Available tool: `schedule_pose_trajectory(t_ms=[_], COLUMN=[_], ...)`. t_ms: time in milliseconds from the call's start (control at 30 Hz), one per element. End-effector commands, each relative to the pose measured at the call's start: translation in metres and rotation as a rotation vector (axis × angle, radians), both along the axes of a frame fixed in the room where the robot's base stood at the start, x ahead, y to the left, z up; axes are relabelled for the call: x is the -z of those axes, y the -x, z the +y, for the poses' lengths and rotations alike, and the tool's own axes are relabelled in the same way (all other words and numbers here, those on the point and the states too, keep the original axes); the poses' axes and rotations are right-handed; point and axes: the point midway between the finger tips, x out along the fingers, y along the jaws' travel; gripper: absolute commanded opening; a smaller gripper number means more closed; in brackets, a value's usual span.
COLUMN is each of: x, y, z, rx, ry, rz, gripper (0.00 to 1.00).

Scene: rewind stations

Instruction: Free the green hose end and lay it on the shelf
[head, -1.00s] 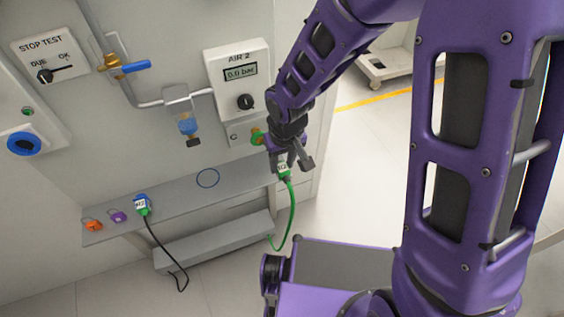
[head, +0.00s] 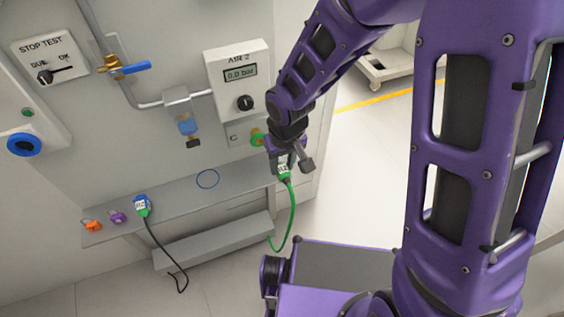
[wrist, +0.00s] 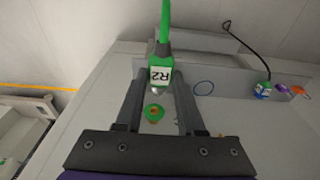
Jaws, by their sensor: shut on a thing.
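The green hose end (wrist: 160,74) has a white label reading R2 and a silver tip, and my gripper (wrist: 159,80) is shut on it. In the head view my gripper (head: 288,166) is just in front of the panel, above the right end of the shelf. The green hose (head: 293,210) hangs below it in a curve. The green port (head: 257,137) on the panel, marked C, shows an open brass-coloured centre, and the hose end is apart from it. The grey shelf (head: 180,195) bears a printed blue ring (head: 207,178) on a bare stretch.
A black hose end with a blue and green body (head: 141,205), a purple padlock (head: 117,217) and an orange padlock (head: 92,225) are on the shelf's left part. The AIR 2 gauge (head: 240,72) reads 0.0 bar. A blue-handled valve (head: 135,67) sticks out above.

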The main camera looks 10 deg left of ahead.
Motion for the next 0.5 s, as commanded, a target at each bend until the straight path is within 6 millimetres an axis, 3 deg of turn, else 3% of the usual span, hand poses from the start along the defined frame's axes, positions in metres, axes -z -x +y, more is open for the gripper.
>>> schedule_pose_trajectory(t_ms=[500], x=[0.0], y=[0.0089], z=[-0.0055], rx=[0.0], ry=[0.0], rz=[0.0], gripper=[0.0])
